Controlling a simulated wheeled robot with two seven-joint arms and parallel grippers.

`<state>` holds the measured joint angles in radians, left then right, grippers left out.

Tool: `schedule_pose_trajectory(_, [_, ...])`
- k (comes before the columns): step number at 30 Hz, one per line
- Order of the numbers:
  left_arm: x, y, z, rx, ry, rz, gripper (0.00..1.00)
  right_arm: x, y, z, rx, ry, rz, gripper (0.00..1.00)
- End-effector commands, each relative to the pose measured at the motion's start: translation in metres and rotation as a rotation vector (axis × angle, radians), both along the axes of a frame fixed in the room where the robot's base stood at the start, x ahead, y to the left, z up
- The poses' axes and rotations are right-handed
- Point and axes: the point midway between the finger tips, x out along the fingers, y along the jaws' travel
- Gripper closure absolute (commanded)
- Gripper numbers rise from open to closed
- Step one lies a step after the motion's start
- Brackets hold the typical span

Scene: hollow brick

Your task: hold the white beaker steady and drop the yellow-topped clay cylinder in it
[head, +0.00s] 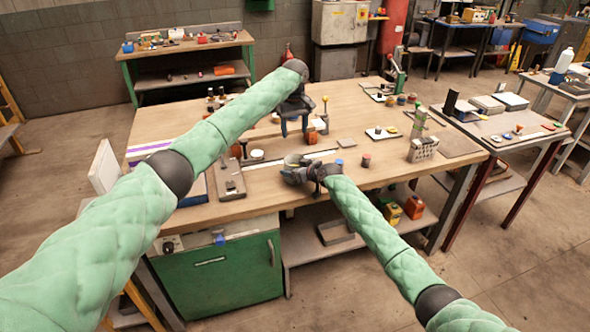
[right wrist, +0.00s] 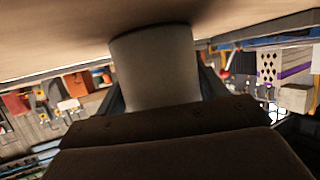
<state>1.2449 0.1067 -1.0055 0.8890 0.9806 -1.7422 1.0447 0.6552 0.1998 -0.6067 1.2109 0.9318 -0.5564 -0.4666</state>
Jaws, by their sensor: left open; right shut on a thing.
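My right gripper (head: 292,172) is shut on a pale grey-white cylinder near the table's front edge, which I take for the white beaker (head: 292,158). In the right wrist view the beaker (right wrist: 152,68) stands between the fingers, its walls shaded grey; its inside is hidden there. My left gripper (head: 293,126) is open, pointing down over the table behind the beaker. An orange-brown piece (head: 312,136) is close beside its fingers, apparently not gripped. I cannot tell which small piece is the yellow-topped clay cylinder.
A wooden table (head: 375,135) spreads under both grippers. A small blue piece (head: 339,163) and a dark-red-topped piece (head: 366,160) stand right of the beaker. A perforated metal block (head: 423,149) stands farther right. A grey fixture (head: 229,178) lies at left.

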Motion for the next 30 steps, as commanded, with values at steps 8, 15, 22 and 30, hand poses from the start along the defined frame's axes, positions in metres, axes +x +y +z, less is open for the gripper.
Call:
schedule_pose_trajectory(8, [0.0,0.0,0.005,0.001,0.0,0.0,0.43,0.0,0.0,0.0,0.0,0.0,0.0,0.61])
schedule_pose_trajectory(15, [0.0,0.0,0.005,0.0,0.0,0.0,0.43,0.0,0.0,0.0,0.0,0.0,0.0,0.04])
schedule_pose_trajectory(22, [0.0,0.0,0.005,0.0,0.0,0.0,0.43,-0.001,-0.001,0.0,0.0,0.0,0.0,0.04])
schedule_pose_trajectory(30, [0.0,0.0,0.005,0.0,0.0,-0.001,0.43,-0.021,-0.019,0.01,-0.002,-0.001,0.0,0.04])
